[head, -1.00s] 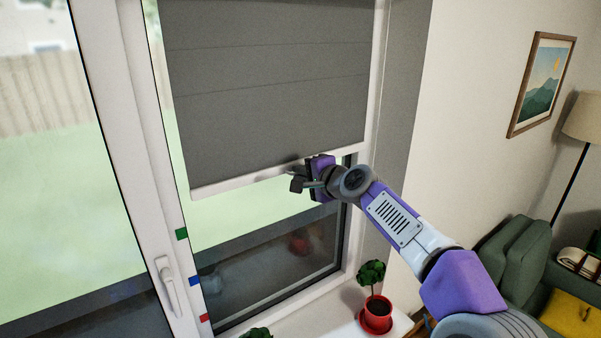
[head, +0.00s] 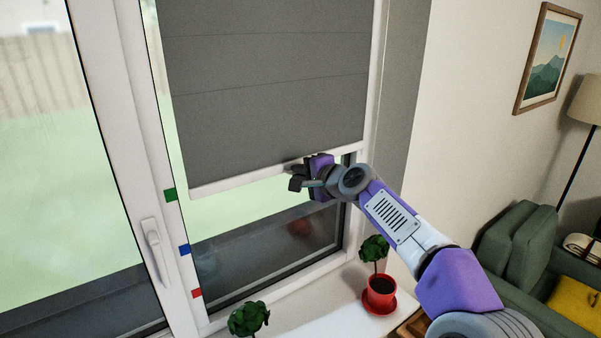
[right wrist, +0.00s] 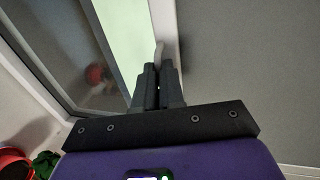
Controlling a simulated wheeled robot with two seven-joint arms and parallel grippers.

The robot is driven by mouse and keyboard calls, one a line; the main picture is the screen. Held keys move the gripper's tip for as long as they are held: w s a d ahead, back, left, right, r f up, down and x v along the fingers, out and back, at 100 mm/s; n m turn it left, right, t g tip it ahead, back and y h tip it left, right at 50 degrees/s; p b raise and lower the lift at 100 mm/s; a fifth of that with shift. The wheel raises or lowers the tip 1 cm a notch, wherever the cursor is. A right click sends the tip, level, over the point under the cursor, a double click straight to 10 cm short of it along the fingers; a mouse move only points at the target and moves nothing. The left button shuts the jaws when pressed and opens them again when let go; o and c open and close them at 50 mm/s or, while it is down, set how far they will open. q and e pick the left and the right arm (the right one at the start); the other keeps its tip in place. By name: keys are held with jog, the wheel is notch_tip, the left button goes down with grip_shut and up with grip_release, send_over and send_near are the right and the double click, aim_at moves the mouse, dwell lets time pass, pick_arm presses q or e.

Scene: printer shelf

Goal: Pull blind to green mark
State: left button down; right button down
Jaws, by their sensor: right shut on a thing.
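The grey blind (head: 270,90) hangs over the upper part of the window, with a white bottom rail (head: 235,182). The green mark (head: 170,195) is on the white frame left of the blind. The rail's left end appears at about the same height as the green mark in the head view. My right gripper (head: 297,179) is at the rail's right part. My left gripper is not in view.
A blue mark (head: 184,249) and a red mark (head: 196,293) sit lower on the frame, near the white window handle (head: 153,245). A red potted plant (head: 381,288) and another plant (head: 249,318) stand on the sill below. A green armchair (head: 510,245) is at the right.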

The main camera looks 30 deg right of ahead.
jog(key=c, duration=1.2)
grip_release()
jog(key=shift+c, duration=0.2)
jog(key=shift+s+r, duration=0.1)
jog(key=v, duration=0.7)
jog(key=shift+s, duration=0.2)
